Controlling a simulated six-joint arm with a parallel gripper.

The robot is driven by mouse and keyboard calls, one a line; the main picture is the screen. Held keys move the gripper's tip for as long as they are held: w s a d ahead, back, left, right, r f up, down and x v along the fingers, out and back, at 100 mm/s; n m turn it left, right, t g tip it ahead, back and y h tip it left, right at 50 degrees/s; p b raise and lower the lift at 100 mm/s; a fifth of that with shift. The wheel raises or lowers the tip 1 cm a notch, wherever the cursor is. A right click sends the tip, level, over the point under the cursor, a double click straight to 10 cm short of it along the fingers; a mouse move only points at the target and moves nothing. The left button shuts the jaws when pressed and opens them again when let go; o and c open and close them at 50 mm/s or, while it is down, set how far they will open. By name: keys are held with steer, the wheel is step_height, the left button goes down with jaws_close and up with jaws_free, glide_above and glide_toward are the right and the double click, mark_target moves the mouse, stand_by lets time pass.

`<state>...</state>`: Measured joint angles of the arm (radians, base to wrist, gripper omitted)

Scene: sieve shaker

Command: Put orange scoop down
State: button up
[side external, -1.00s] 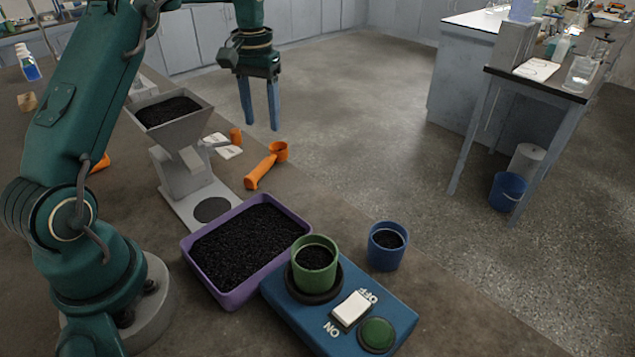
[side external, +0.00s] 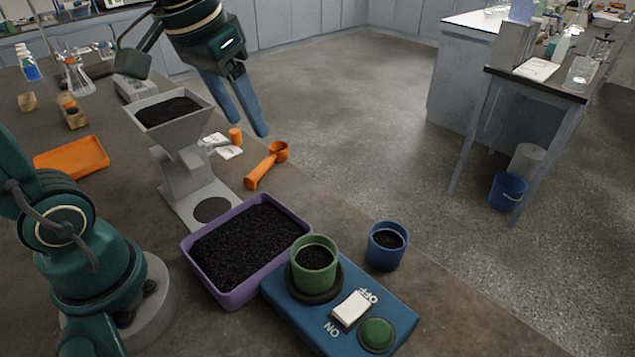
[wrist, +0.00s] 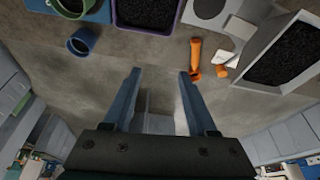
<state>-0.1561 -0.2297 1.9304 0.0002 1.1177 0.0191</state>
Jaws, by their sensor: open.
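The orange scoop (side external: 262,170) lies on the bench near its far edge, to the right of the grey hopper stand. Its round cup points toward the edge and its handle toward the purple tray. It also shows in the wrist view (wrist: 195,57), just beyond the right fingertip. My gripper (side external: 247,133) is open and empty, raised in the air beyond the scoop and apart from it.
A purple tray (side external: 222,298) of black grains, a blue shaker (side external: 290,315) bearing a green cup (side external: 302,274), and a blue cup (side external: 384,259) stand nearby. The grey hopper (side external: 183,152) holds black grains. An orange tray (side external: 72,158) lies at left. Bare bench lies right of the scoop.

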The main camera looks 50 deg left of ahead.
steer(key=s+d+f+m+t, duration=0.1)
steer(key=s+d+f, duration=0.2)
steer(key=s, duration=0.5)
steer(key=shift+d+f+m+t+h, duration=0.3)
steer(key=shift+d+f+t, duration=0.1)
steer(key=shift+f, duration=0.1)
steer(key=shift+o, duration=0.5)
steer(key=shift+a, duration=0.1)
